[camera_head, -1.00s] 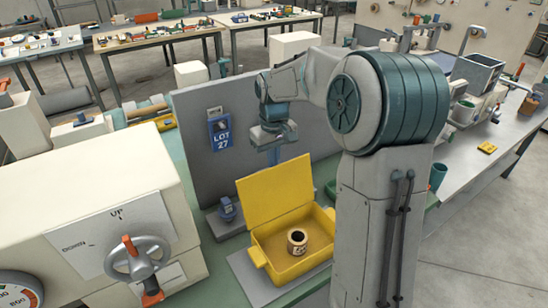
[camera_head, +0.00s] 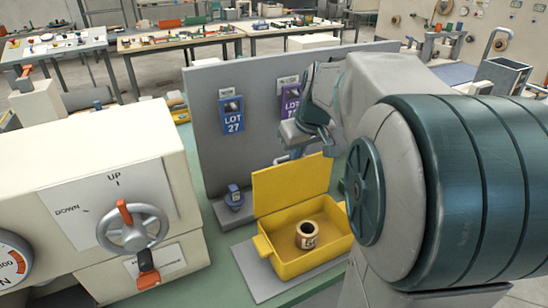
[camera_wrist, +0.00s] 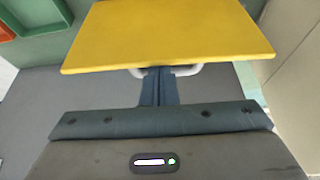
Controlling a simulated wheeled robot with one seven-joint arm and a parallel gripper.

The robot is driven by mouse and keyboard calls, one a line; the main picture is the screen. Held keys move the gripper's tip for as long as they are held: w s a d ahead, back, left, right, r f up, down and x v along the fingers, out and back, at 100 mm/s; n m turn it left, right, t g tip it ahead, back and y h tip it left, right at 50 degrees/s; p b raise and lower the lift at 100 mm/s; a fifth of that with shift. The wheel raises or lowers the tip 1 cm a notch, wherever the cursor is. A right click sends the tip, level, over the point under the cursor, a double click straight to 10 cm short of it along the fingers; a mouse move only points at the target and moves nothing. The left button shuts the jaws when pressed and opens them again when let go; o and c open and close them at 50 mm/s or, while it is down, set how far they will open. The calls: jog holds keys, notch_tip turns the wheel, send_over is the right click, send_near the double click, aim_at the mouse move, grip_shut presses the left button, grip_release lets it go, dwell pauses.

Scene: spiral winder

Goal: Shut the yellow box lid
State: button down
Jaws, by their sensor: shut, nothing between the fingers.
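The yellow box (camera_head: 290,267) sits on a grey plate with its lid (camera_head: 290,187) standing open at the back. I cannot tell whether the fingers touch the lid.
A grey upright panel (camera_head: 205,130) with a blue LOT 27 tag (camera_head: 233,117) and a purple tag (camera_head: 290,100) stands behind the box. A small blue device (camera_head: 234,197) is left of the lid. A cream machine with a handwheel (camera_head: 132,229) fills the left.

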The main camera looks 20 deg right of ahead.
jog(key=shift+s+d+f+t+b, duration=0.2)
jog(key=shift+s+t+b, duration=0.6)
jog(key=shift+b, duration=0.8)
jog(key=shift+s+d+f+t+b, duration=0.15)
jog(key=shift+s+t+b, duration=0.35)
jog(key=shift+s+b, duration=0.85)
jog(key=shift+s+a+t+b, duration=0.1)
jog(key=shift+t+b, duration=0.2)
jog(key=shift+b, duration=0.5)
jog(key=shift+r, duration=0.15)
